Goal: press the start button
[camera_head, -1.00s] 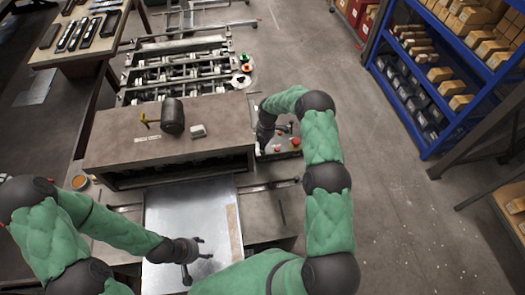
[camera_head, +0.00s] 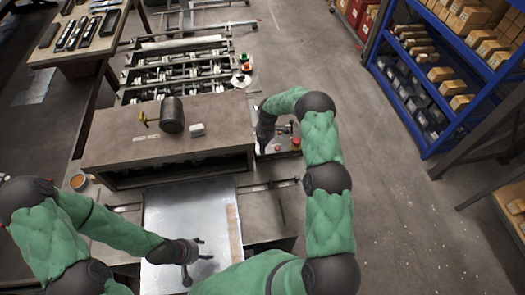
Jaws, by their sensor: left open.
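A small control panel (camera_head: 285,146) sits at the right end of the machine's grey housing. It carries a red button (camera_head: 296,141) and a smaller reddish spot (camera_head: 277,147). I cannot tell which control is the start button; it may be hidden by my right arm. My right gripper (camera_head: 261,149) points down at the panel's left edge, mostly hidden by its own wrist, so its fingers and any contact are unclear. My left gripper (camera_head: 196,263) is open and empty over the front of a metal sheet (camera_head: 185,215).
Blue shelving (camera_head: 430,80) stands right; the floor between is clear.

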